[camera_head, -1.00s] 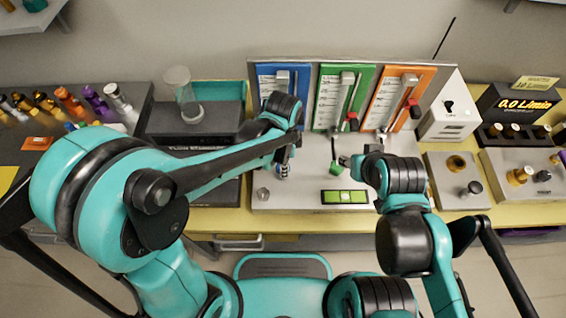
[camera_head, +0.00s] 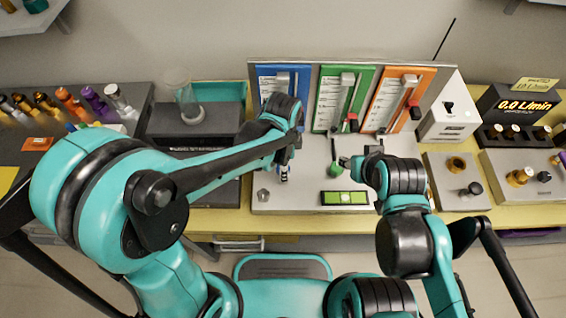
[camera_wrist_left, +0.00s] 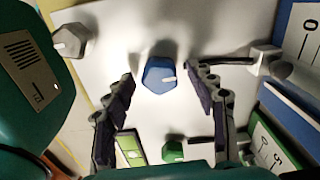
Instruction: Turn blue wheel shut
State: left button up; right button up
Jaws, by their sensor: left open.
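The blue wheel (camera_wrist_left: 158,75) is a small faceted knob with a white pointer mark on the pale panel (camera_wrist_left: 150,30), in the middle of the left wrist view. My left gripper (camera_wrist_left: 162,72) is open, with one finger on each side of the wheel. There is a visible gap on both sides, and I cannot tell how deep the fingertips reach. In the head view my left gripper (camera_head: 285,168) points down over the panel's left part and mostly hides the wheel. My right gripper (camera_head: 362,158) is above the panel's right part, its fingers too small to read.
A green wheel (camera_wrist_left: 173,151) and a grey knob (camera_wrist_left: 70,41) sit on the same panel. Blue (camera_head: 270,75), green (camera_head: 328,110) and orange (camera_head: 385,90) flow gauges stand behind. A green-lit level display (camera_head: 345,197) lies near the panel's front edge.

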pick_arm(q)
notch_tip(320, 180, up, 12)
dwell(0.5)
jog(key=shift+a, duration=0.1)
jog(key=s+a+n+t, duration=0.2)
jog(key=a+n+t, duration=0.1)
jog(key=a+n, duration=0.5)
jog(key=s+a+n+t, duration=0.3)
jog(key=a+n+t, duration=0.1)
jog(key=a+n, duration=0.5)
jog(key=shift+s+a, duration=0.25)
dwell(0.3)
